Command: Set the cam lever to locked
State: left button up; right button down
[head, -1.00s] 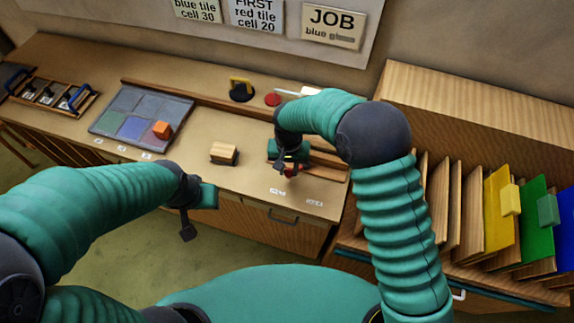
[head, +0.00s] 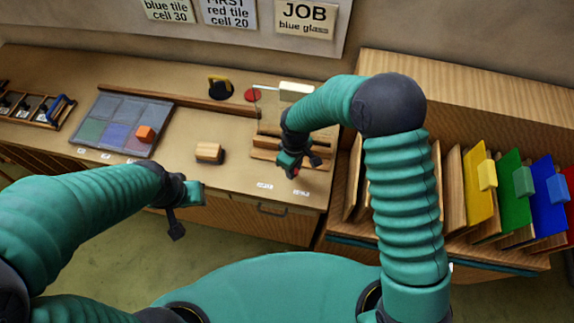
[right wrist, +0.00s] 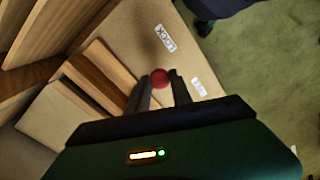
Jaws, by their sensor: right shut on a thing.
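The cam lever shows as a red ball knob (right wrist: 160,78) between the two dark fingers of my right gripper (right wrist: 159,92) in the right wrist view. The fingers are shut on it. In the head view my right gripper (head: 298,167) is at the bench's front edge, in front of the wooden bars (head: 262,154); the lever's arm is hidden. The LOCK label (right wrist: 165,38) and a second label (right wrist: 198,87) lie on the bench beside the knob. My left gripper (head: 178,215) hangs before the bench front, away from the lever; its finger gap is unclear.
A wooden block (head: 209,153) sits left of the bars. A grey tile tray (head: 110,135) holds an orange cube (head: 145,134). A rack with yellow (head: 480,190), green and blue panels stands at the right. The bench between tray and block is clear.

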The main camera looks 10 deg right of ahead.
jog(key=shift+w+d+r+n+p, duration=0.15)
jog(key=shift+d+n+p, duration=0.1)
jog(key=shift+d+n, duration=0.45)
jog(key=shift+w+d+f+n+p, duration=0.15)
jog(key=shift+d+n, duration=0.25)
jog(key=shift+n, duration=0.5)
jog(key=shift+r, duration=0.1)
jog(key=c, duration=1.1)
grip_release()
jog(key=shift+d, duration=0.1)
jog(key=shift+c, duration=0.2)
notch_tip(320, 180, up, 17)
jog(key=b, duration=0.2)
jog(key=shift+f, duration=0.2)
jog(key=s+d+f+m+t+b, duration=0.1)
jog(key=s+d+f+m, duration=0.3)
jog(key=s+d+m, duration=0.1)
jog(key=s+d+f+m+t+b, duration=0.1)
jog(key=s+d+f+m+b, duration=0.1)
jog(key=s+d+f+m, duration=0.2)
jog(key=s+d+m, duration=0.1)
jog(key=s+m, duration=0.2)
jog(key=s, duration=0.1)
jog(key=shift+s+d+m+t+b, duration=0.2)
jog(key=shift+s+m+t+b, duration=0.1)
jog(key=shift+m, duration=0.1)
